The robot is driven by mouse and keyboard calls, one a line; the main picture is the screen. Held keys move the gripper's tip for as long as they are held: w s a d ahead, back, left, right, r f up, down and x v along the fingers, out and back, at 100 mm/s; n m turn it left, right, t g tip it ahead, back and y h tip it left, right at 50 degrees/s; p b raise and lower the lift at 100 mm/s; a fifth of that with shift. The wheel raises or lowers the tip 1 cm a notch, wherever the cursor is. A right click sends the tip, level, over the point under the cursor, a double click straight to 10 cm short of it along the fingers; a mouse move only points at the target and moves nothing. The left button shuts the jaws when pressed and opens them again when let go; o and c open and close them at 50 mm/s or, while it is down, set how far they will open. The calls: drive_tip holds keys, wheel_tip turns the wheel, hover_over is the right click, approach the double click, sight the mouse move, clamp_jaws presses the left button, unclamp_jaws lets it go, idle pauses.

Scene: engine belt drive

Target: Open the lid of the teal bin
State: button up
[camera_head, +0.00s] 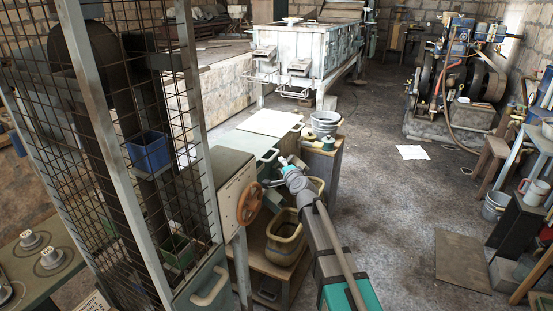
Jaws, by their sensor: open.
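No bin stands out clearly as the teal bin. A small green bin (176,250) sits inside the wire cage, and a grey-green box front with a pale handle (210,288) is at the cage's lower right. I cannot tell whether either is the task's bin, and no lid on them is clear. My arm reaches up from the bottom edge. My gripper (283,161) is small in view, open, beside the pale handles at the right edge of a grey-green flat top (236,146). I see nothing between its fingers, and cannot tell whether it touches a handle.
A box with an orange handwheel (249,203) stands left of my arm. A tan basket (286,238) is on the low shelf beneath it. A metal pot (325,122) stands on a wooden cabinet beyond my gripper. A blue bin (149,152) hangs in the cage.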

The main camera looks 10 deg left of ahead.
sight(275, 157)
drive_tip(key=b+x, duration=0.1)
drive_tip(key=x, duration=0.8)
drive_tip(key=shift+w+a, duration=0.2)
drive_tip(key=shift+w, duration=0.05)
clamp_jaws()
